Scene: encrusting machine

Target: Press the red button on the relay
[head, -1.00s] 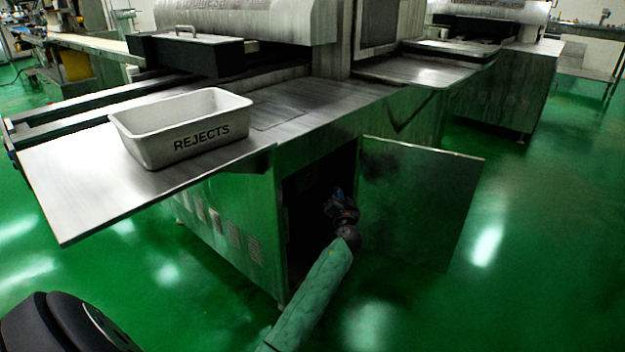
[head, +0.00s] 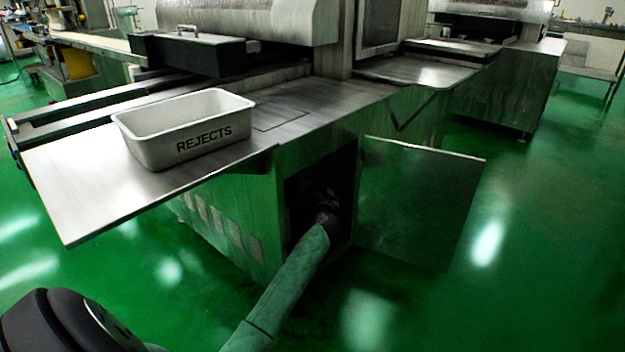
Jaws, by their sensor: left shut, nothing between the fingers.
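The relay and its red button do not show; the inside of the cabinet is too dark to make out. The cabinet (head: 232,225) under the steel machine stands open at its front corner. My left arm, in a green sleeve, reaches up from the bottom into the dark opening. My left gripper (head: 327,193) is inside the opening, small and dim, with its fingers shut and empty. I cannot tell what it touches, if anything. My right gripper is not in view.
The cabinet door (head: 418,205) is swung open to the right of my arm. The steel worktop (head: 90,185) overhangs at left and bears a white REJECTS bin (head: 185,150). A second machine (head: 505,85) stands behind. The green floor (head: 540,260) is clear at right.

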